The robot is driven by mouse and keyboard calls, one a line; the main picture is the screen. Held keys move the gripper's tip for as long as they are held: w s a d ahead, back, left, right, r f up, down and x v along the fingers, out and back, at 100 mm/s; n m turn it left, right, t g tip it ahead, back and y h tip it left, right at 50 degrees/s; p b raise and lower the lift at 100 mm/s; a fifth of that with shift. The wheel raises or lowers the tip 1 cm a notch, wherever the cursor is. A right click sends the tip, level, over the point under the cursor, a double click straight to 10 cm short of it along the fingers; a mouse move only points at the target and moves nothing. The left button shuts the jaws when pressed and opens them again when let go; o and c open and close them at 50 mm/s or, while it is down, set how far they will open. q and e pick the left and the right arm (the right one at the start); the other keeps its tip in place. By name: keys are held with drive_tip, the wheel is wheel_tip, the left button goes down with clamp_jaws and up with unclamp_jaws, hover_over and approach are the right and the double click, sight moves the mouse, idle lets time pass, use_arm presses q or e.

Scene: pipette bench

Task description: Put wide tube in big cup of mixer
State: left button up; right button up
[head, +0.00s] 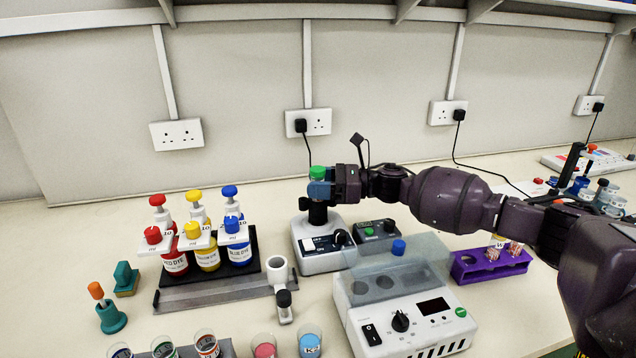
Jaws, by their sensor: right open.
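The mixer (322,259) is a white unit with a black cup (318,214) on top, near the middle of the bench. A tube with a green cap (317,172), which looks like the wide tube, stands upright right above the black cup. Its body is hidden behind my fingers, so I cannot tell how deep it sits. My right gripper (320,189) reaches in from the right, with its open fingers at the tube just below the cap. My left gripper is not in view.
A white device (405,322) with a clear lid and blue knob stands in front of the mixer. A purple rack (490,266) with small tubes is to the right.

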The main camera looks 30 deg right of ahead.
drive_tip(key=v, duration=1.1)
drive_tip(key=shift+b, duration=0.35)
